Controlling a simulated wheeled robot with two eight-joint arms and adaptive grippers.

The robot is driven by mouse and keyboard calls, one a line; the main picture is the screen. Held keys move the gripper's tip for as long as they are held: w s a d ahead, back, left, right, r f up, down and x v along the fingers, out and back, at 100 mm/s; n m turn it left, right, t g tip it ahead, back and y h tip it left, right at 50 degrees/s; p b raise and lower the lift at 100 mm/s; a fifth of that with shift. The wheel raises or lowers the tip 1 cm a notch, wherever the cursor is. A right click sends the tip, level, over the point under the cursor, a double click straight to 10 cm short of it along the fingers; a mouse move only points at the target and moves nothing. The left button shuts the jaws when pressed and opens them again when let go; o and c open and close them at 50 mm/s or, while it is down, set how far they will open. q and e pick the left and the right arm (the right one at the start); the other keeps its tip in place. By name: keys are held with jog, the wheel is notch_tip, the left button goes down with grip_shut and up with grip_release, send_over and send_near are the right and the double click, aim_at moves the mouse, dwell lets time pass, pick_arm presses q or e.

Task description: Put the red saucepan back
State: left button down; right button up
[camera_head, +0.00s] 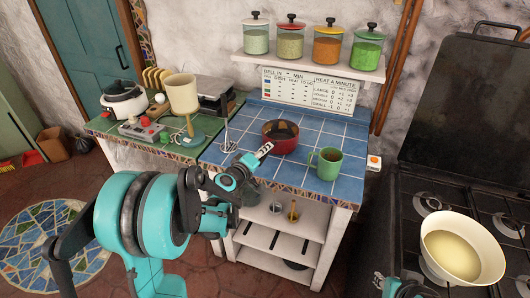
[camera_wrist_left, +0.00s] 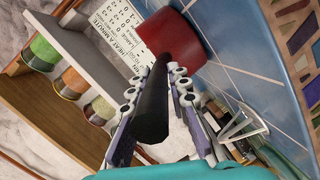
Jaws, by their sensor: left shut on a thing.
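The red saucepan (camera_head: 280,138) is upright at the blue tiled counter (camera_head: 325,128), with a dark inside. I cannot tell if its base touches the tiles. My left gripper (camera_head: 262,152) reaches in from the front left and is shut on the pan's handle. In the left wrist view, the black handle (camera_wrist_left: 165,95) runs between the two fingers (camera_wrist_left: 157,105) toward the red pan body (camera_wrist_left: 187,42). The handle is mostly hidden by the fingers in the head view. My right gripper's fingers do not show.
A green mug (camera_head: 327,164) stands close to the right of the pan. A shelf (camera_head: 310,67) with several jars hangs behind. A cream bowl (camera_head: 462,248) sits on the stove (camera_head: 485,185) at right.

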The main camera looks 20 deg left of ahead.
pick_arm(q)
jog(key=shift+f, duration=0.1)
jog(key=c, duration=1.4)
grip_release()
jog(key=shift+c, duration=0.2)
jog(key=shift+s+r, duration=0.15)
jog(key=shift+r, duration=0.05)
jog(key=p+v, duration=0.3)
jog(key=v, duration=0.8)
jog(key=s+d+m+g, duration=0.5)
jog(key=s+d+m, duration=0.1)
jog(key=s+d, duration=0.3)
jog(key=s+f+m+g+y, duration=0.1)
jog(key=s+m, duration=0.1)
jog(key=s, duration=0.4)
jog(key=s+a+f+m+g+y, duration=0.1)
jog(key=s+m+g, duration=0.1)
jog(key=s, duration=0.4)
jog(key=shift+s+m+g+y, duration=0.3)
jog(key=shift+s+m+y, duration=0.1)
jog(key=shift+m, duration=0.1)
